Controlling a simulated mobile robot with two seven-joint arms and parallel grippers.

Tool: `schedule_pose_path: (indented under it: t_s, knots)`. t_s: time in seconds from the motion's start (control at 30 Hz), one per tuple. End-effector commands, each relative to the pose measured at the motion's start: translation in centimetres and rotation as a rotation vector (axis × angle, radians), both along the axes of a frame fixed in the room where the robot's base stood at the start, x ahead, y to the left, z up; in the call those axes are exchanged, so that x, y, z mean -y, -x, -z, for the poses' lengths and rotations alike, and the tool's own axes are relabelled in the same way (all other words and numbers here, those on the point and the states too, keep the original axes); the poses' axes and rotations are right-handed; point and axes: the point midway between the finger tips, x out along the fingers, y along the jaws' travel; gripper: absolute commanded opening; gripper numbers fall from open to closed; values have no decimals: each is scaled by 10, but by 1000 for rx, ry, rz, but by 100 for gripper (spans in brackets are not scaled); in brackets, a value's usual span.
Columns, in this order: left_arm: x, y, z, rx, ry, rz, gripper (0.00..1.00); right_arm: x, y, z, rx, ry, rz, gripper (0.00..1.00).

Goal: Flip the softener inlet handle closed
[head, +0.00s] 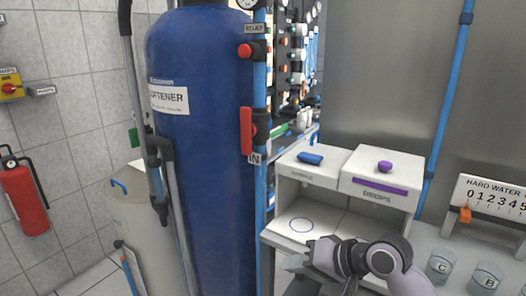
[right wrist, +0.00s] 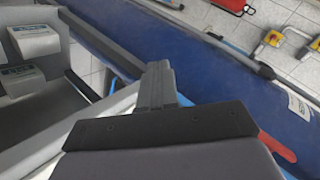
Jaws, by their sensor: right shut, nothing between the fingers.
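The softener is a tall blue tank (head: 205,140) with a white label. The red inlet handle (head: 246,131) stands upright along the blue pipe at the tank's right side, just above an "IN" tag (head: 254,159). In the right wrist view a red bar that looks like this handle (right wrist: 278,146) shows at the lower right, partly hidden by the gripper body. My right gripper (head: 292,263) is low in front of the white cabinet, below and to the right of the handle and apart from it. Its fingers (right wrist: 158,80) are together and empty. My left gripper is out of view.
A red relief knob (head: 244,51) sits higher on the pipe. The white cabinet (head: 300,179) holds a blue item (head: 310,158) and a purple knob (head: 385,166) on top. Beakers (head: 440,264) stand at the right. A fire extinguisher (head: 24,200) hangs at the left.

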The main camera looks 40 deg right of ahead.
Motion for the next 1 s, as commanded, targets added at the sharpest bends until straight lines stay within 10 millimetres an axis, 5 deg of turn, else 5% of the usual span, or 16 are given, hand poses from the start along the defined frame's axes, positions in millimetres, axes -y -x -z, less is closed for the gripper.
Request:
schedule_pose_path:
  t_s: [0.2,0.4,0.6,1.0]
  knots:
    - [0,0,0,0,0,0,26,44,-29,-100,188,-359,124,0]
    - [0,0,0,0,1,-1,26,70,-30,-168,304,-607,153,0]
    - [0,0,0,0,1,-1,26,80,-27,-193,343,-702,152,0]
    - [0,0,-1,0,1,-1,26,79,-29,-194,344,-705,152,0]
